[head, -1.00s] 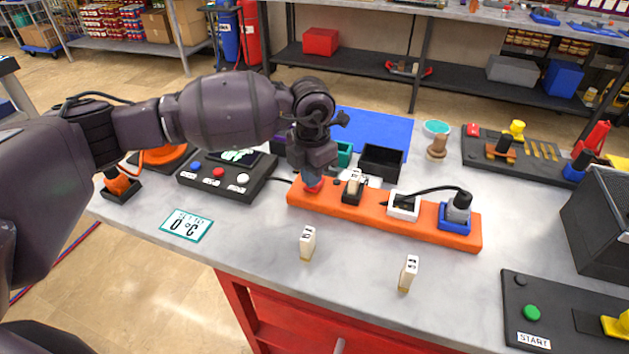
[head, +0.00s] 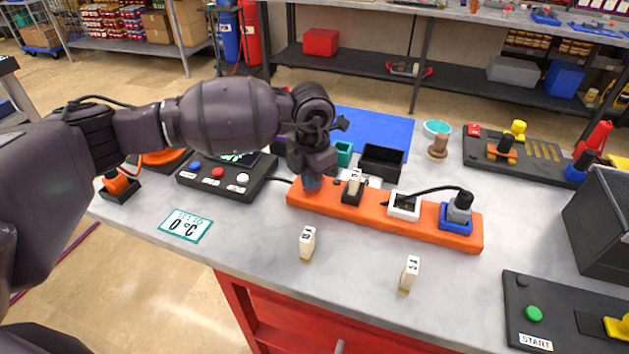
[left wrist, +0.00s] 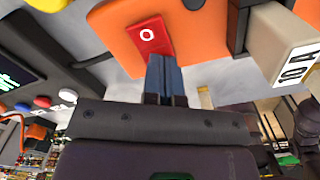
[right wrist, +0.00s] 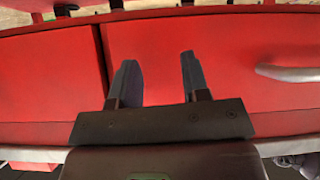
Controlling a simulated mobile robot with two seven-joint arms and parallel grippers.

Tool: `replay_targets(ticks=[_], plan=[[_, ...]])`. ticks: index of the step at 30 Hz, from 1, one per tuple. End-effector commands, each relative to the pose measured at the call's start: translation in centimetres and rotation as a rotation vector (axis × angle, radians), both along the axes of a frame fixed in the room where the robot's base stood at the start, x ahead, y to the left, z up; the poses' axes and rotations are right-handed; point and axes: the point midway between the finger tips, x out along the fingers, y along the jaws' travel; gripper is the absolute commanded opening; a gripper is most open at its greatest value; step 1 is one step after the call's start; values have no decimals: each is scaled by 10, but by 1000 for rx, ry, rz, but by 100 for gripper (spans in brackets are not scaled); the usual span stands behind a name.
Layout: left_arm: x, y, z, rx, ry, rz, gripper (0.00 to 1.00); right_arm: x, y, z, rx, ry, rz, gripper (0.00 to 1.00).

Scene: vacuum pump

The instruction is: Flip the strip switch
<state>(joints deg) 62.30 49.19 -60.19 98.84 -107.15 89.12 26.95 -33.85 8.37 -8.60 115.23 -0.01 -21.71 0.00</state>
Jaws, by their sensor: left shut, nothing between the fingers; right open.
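The orange power strip (head: 345,212) lies on the grey bench and also fills the upper middle of the left wrist view (left wrist: 203,30). Its red rocker switch (left wrist: 147,36), marked with a white O, is at the strip's left end. My left gripper (head: 312,186) is shut and empty, pointing down at that end and mostly hiding the switch in the head view. In the left wrist view its closed blue-grey fingertips (left wrist: 164,62) are at the switch's near edge; I cannot tell whether they press on it. My right gripper (right wrist: 157,75) is open and empty, facing red drawer fronts.
Two labelled white blocks (head: 307,243) (head: 409,273) stand in front. A button box (head: 228,177) is to the left. The front bench is mostly clear.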

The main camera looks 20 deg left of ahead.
Motion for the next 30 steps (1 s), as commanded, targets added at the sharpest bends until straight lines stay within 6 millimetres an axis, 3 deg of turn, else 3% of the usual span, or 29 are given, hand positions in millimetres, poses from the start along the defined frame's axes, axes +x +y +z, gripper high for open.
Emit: replay_targets(ticks=[13,30], plan=[[0,0,-3,1,2,0,0,0,0,0,-1,0,1,43],[0,0,35,0,-2,1,0,8,1,27,4,-32,-3,43]])
